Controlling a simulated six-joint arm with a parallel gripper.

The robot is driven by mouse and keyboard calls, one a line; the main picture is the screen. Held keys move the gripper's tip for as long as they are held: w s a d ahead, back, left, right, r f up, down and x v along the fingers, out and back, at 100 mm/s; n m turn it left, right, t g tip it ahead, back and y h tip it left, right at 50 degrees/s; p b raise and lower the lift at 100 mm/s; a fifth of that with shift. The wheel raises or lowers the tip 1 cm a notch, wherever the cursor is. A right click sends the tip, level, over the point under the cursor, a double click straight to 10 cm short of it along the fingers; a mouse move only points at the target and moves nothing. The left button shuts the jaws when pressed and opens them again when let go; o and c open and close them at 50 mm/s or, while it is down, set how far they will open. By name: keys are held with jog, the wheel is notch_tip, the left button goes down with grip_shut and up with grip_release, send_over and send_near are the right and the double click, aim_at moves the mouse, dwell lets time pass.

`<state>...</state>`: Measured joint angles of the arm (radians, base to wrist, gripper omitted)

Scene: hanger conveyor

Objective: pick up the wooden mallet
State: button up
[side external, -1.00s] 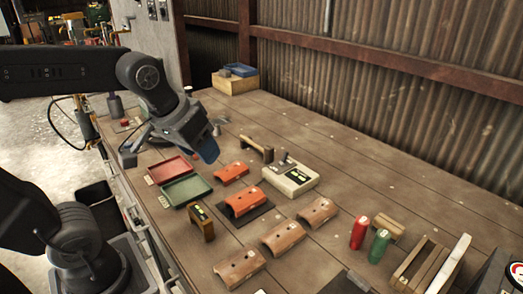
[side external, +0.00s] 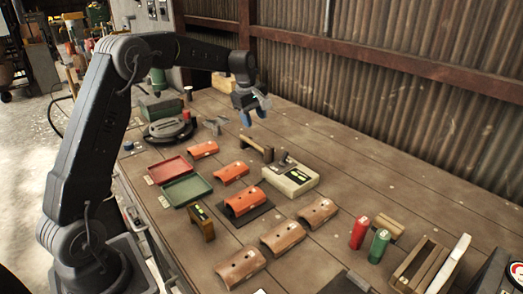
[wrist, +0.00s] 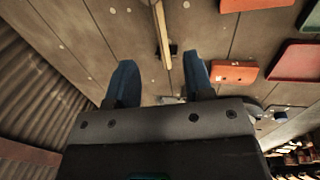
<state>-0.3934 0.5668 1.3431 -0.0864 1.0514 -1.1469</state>
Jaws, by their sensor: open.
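The wooden mallet (side external: 254,147) lies on the bench near the beige control box, its long handle pointing toward the back left. In the wrist view its pale wooden handle (wrist: 161,35) runs up from between the fingertips to the top edge; its head is not clear there. My gripper (side external: 254,115) hangs above the bench, behind and above the mallet in the side view. Its two blue fingers are apart and empty, and in the wrist view (wrist: 160,70) the gap between them lines up with the handle. They do not touch it.
The beige control box (side external: 289,180) stands beside the mallet. Orange curved pieces (side external: 203,149) sit to the left and front. An open red and green case (side external: 187,190) lies left. A corrugated wall (side external: 400,80) rises behind the bench. Bare boards lie right of the mallet.

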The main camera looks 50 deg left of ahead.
aim_at(259, 146)
jog(key=f, duration=0.2)
jog(key=w+f, duration=0.1)
jog(key=f, duration=0.4)
jog(key=shift+w+f, duration=0.2)
jog(key=shift+f, duration=0.1)
jog(key=shift+w+a+f, duration=0.1)
jog(key=shift+w+f, duration=0.15)
jog(key=shift+f, duration=0.6)
jog(key=shift+w+a+f, duration=0.1)
jog(key=shift+w+f, duration=0.1)
jog(key=shift+f, duration=0.7)
jog(key=shift+w+a+f, duration=0.1)
jog(key=shift+w+f, duration=0.15)
jog(key=shift+f, duration=0.6)
jog(key=shift+c, duration=0.2)
grip_shut()
